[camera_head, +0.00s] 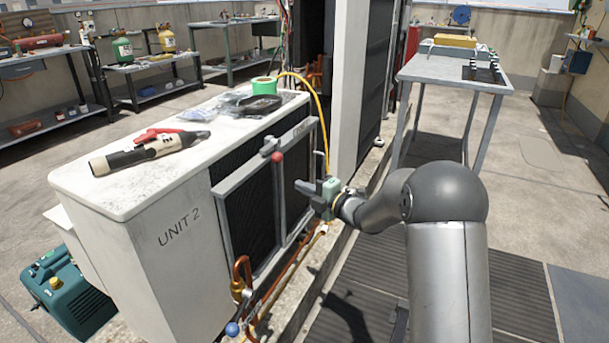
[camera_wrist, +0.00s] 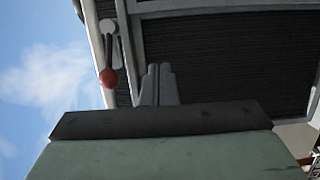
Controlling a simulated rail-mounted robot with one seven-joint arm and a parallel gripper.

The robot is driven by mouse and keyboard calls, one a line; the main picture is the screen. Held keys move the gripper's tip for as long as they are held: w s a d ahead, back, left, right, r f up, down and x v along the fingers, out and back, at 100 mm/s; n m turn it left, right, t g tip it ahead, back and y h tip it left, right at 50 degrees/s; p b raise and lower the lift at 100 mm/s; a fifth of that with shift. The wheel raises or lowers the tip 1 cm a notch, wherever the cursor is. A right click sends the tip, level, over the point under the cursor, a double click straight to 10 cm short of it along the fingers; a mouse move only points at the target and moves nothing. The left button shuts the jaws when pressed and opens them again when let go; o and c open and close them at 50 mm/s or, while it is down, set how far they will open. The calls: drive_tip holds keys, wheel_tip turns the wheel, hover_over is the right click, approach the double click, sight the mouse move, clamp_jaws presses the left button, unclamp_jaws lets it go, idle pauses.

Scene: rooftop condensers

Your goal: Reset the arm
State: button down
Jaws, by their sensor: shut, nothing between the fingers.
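My gripper (camera_head: 311,188) is in front of the grilled side of the white condenser marked UNIT 2 (camera_head: 185,240). In the wrist view its two fingers (camera_wrist: 157,84) are together with nothing between them. A lever with a red ball knob (camera_head: 277,157) is fixed on the condenser's frame, left of my gripper. In the wrist view the red knob (camera_wrist: 108,78) is left of the fingers and apart from them. I cannot tell whether the fingertips touch the frame.
A torch-like tool with red parts (camera_head: 150,150) and green tape (camera_head: 264,85) lie on the condenser's top. A yellow hose (camera_head: 322,115) runs down close behind my gripper. Copper pipes with a blue-handled valve (camera_head: 233,329) are below. A grey table (camera_head: 450,70) stands at the right; the floor before it is clear.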

drive_tip(key=s+d+r+m+t+h+p, duration=0.1)
drive_tip(key=d+r+m+h+p, duration=0.25)
drive_tip(key=r, duration=0.25)
drive_tip(key=d+r+m+t+h+p, duration=0.1)
drive_tip(key=d+r+m+h+p, duration=0.15)
drive_tip(key=r+p, duration=0.3)
drive_tip(key=s+d+r+m+g+h+p, duration=0.3)
drive_tip(key=s+d+r+m+h+p, duration=0.4)
drive_tip(key=s+r+m+p, duration=0.25)
drive_tip(key=s+r+m+g+p, duration=0.3)
drive_tip(key=s+m+p, duration=0.1)
drive_tip(key=s, duration=0.7)
drive_tip(key=s+d+r+m+g+p, duration=0.1)
drive_tip(key=s+r+m+g+p, duration=0.2)
drive_tip(key=s+p, duration=0.4)
drive_tip(key=s+r+m+g+p, duration=0.4)
drive_tip(key=s+m+p, duration=0.1)
drive_tip(key=s, duration=1)
drive_tip(key=shift+s+d+r+h+p, duration=0.15)
drive_tip(key=shift+s+d+h+p, duration=0.15)
drive_tip(key=shift+s+d, duration=0.1)
